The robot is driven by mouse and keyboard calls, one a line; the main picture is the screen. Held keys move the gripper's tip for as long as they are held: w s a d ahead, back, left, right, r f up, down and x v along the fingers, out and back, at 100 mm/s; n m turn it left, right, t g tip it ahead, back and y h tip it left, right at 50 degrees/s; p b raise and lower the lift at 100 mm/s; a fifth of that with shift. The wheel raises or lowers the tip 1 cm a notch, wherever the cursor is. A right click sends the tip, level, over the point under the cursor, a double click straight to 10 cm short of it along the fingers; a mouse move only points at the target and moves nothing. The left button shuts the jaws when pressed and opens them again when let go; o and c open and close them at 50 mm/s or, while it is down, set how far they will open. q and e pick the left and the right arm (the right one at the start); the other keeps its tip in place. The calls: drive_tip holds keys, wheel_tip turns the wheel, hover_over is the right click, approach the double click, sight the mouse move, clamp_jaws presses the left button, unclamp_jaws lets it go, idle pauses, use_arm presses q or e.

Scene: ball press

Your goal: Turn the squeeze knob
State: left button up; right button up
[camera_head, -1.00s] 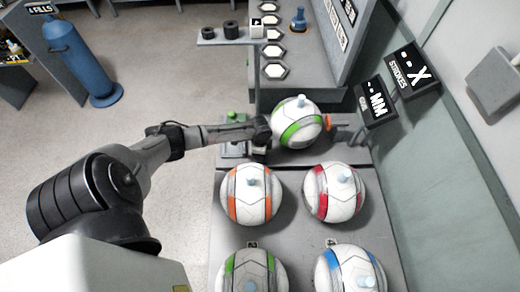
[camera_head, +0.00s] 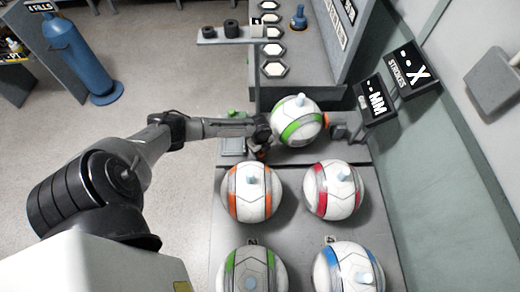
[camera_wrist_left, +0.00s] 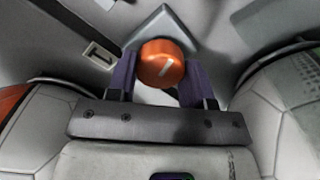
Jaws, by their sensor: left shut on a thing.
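The squeeze knob (camera_wrist_left: 162,64) is a round orange knob with a short white line, slightly tilted, in front of a grey plate in the left wrist view. My left gripper (camera_wrist_left: 160,82) has its purple fingers on both sides of the knob and is shut on it. In the head view my left gripper (camera_head: 262,134) is at the press, just left of a white and green ball (camera_head: 296,122) with a pale blue plug on top. The knob is mostly hidden there by the gripper. My right gripper is not in view.
Several balls stand below the press, with an orange-banded one (camera_head: 252,192) and a red-banded one (camera_head: 333,190) nearest. Two dark displays, STROKES (camera_head: 412,75) and MM (camera_head: 375,103), are at the right. A blue cylinder (camera_head: 80,60) stands on the floor at the left.

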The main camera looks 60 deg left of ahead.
use_arm(q)
drive_tip(key=shift+m, duration=0.3)
idle(0.4)
drive_tip(key=o, duration=0.9)
drive_tip(key=shift+r, duration=0.2)
wheel_tip(320, 180, up, 13)
drive_tip(key=shift+r+p, duration=0.2)
drive_tip(key=shift+p, duration=0.85)
